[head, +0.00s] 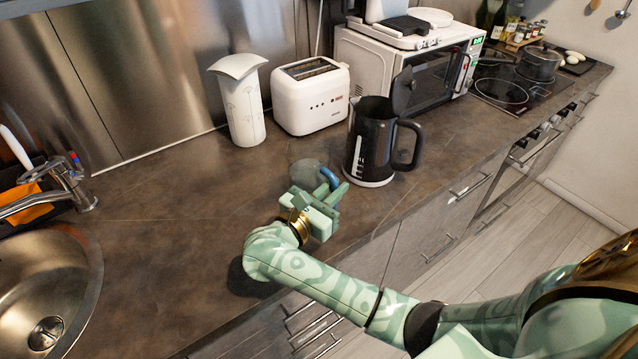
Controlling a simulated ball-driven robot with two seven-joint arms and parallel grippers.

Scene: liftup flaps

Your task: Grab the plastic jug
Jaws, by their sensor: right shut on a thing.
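The plastic jug (306,172) is small, see-through and grey, with a blue handle. It stands on the dark counter, just left of the black kettle. My right gripper (331,188) is at the jug's near right side and is shut on its blue handle. The fingers hide part of the handle and the lower part of the jug. My left gripper is not in view.
The black kettle (369,145), with its lid up, stands close to the right of the jug. A white toaster (311,98), a white vase-like container (243,108) and a microwave (395,68) stand behind. A sink (88,262) is at the left. The counter (190,215) between is clear.

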